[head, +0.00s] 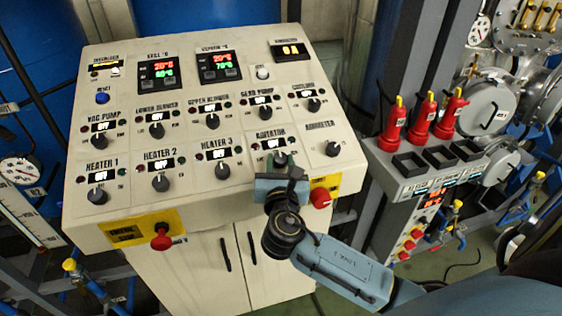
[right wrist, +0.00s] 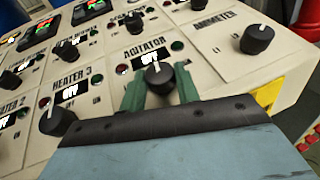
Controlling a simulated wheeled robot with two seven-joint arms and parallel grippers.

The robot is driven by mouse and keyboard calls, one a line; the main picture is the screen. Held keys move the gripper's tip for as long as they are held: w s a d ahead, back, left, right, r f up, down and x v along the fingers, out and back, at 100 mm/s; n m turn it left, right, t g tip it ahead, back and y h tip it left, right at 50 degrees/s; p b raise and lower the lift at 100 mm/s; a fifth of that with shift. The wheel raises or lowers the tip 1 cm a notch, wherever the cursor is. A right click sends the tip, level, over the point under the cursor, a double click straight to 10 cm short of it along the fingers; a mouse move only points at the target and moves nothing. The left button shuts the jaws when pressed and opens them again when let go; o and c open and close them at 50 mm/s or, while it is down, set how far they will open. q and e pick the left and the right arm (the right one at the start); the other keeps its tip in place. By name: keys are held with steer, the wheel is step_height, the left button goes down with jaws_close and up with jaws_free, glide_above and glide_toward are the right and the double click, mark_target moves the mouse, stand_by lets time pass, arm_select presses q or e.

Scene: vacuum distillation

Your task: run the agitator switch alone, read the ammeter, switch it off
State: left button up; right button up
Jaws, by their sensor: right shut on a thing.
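The agitator switch is a black knob with a white pointer line, in the lower row of the cream control panel (head: 205,130). In the right wrist view the agitator knob (right wrist: 159,78) sits between the two green fingers of my right gripper (right wrist: 160,88), which is shut on it. The small display (right wrist: 149,59) above it appears to read OFF. In the head view my right gripper (head: 281,168) reaches the panel's lower right and partly hides this knob. The ammeter display (head: 291,49) at the top right shows orange digits, too small to read surely. My left gripper is not in view.
The ammeter selector knob (head: 333,149) is right of the agitator; the Heater 3 knob (head: 222,170) is left. A red knob (head: 320,198) on a yellow plate is just beside my gripper. Red-handled items (head: 395,120) stand on a grey unit at right.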

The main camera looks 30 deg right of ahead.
steer(key=m+g+h, duration=0.1)
steer(key=m+g+h+p, duration=0.1)
steer(key=m, duration=0.1)
steer(key=shift+w+a+r, duration=0.1)
steer(key=shift+w+a, duration=0.05)
steer(key=shift+a, duration=0.05)
steer(key=shift+m+g+h, duration=0.9)
steer(key=shift+m+g, duration=0.1)
steer(key=shift+g, duration=0.2)
steer(key=m+g, duration=0.1)
steer(key=m+g+h, duration=0.1)
steer(key=m+g, duration=0.3)
steer(key=shift+w+a+h, duration=0.15)
steer(key=shift+w+h, duration=0.15)
steer(key=shift+h, duration=0.1)
steer(key=shift+w+m+g, duration=0.1)
steer(key=shift+m+g, duration=1.2)
steer(key=shift+g, duration=0.4)
steer(key=shift+r+m+g, duration=0.1)
steer(key=shift+m+g, duration=0.2)
steer(key=o, duration=1)
steer(key=shift+c, duration=0.2)
